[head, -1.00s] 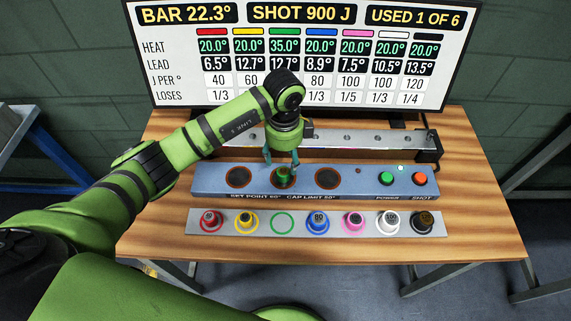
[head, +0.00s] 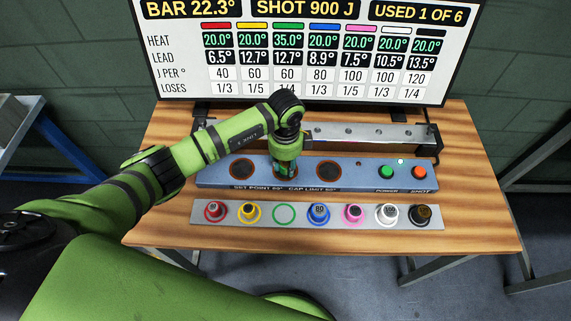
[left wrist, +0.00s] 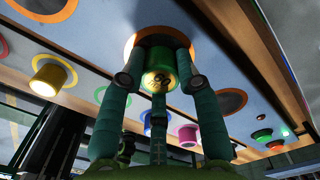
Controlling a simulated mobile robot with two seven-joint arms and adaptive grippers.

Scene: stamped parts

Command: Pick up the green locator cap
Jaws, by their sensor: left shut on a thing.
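The green locator cap (left wrist: 152,75) has a yellow marked top and stands at the middle round pad (left wrist: 160,38) of the blue panel (head: 364,176). My left gripper (head: 285,173) is over that pad in the head view and hides most of the cap. In the left wrist view its fingers (left wrist: 160,88) are closed around the cap. I cannot tell whether the cap touches the pad. The green ring (head: 284,215) on the grey strip in front is empty. My right gripper is not in view.
Red, yellow, blue, pink, white and black caps stand on the grey strip (head: 260,225) in front. Two free pads flank the middle one. The panel has a green button (head: 386,172) and an orange-red button (head: 420,172). A metal bar (head: 370,133) and screen are behind.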

